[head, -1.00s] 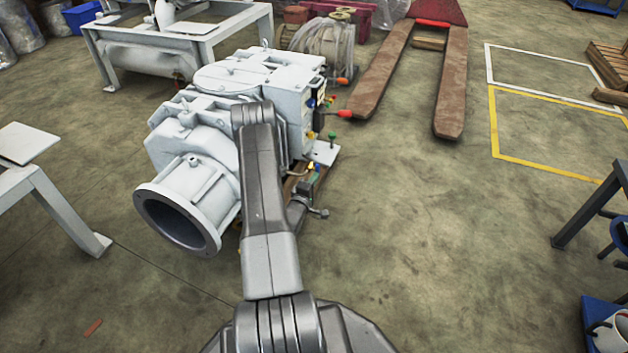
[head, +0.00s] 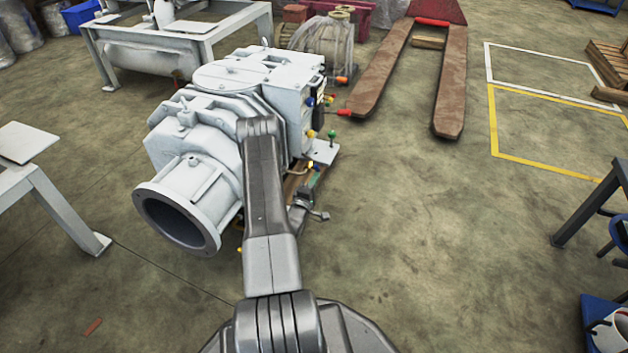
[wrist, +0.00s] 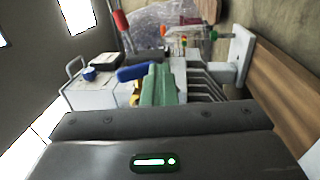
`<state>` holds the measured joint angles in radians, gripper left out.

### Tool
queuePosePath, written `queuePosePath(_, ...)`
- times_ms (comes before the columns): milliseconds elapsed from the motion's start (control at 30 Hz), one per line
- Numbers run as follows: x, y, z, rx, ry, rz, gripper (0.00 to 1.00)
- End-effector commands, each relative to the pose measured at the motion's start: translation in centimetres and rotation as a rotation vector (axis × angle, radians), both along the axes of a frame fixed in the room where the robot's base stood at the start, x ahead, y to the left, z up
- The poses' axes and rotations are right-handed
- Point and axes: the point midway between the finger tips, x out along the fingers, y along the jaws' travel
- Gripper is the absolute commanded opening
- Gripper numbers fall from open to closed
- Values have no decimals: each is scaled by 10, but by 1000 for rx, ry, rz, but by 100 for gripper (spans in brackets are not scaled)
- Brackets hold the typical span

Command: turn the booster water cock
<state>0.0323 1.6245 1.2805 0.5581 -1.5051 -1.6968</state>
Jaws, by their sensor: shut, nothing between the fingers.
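The white screw vacuum pump (head: 240,85) stands on the floor, with my arm across its front. Colored cock handles line its right side: a blue one (head: 310,101), a yellow one (head: 312,134), a green one (head: 332,134) and a red one (head: 345,113). I cannot tell which is the booster water cock. My gripper (head: 316,176) is low beside the pump's right side. In the wrist view its green fingers (wrist: 160,72) are shut and empty. A blue handle (wrist: 135,72) is just left of the fingertips; I cannot tell if they touch. A blue knob (wrist: 89,73) is further left.
Ribbed grey parts (wrist: 205,82) and a white plate (wrist: 241,52) lie right of the fingers. A wooden beam (wrist: 280,90) runs along the right. In the head view, a pallet truck (head: 452,80) stands behind. The floor (head: 430,230) right of the pump is clear.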

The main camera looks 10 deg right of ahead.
Motion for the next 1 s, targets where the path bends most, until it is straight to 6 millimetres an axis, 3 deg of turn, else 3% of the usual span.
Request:
queuePosePath(600, 17, -11, -10, 1, 0, 1, 0)
queuePosePath(1000, 18, -11, -10, 0, 0, 1, 0)
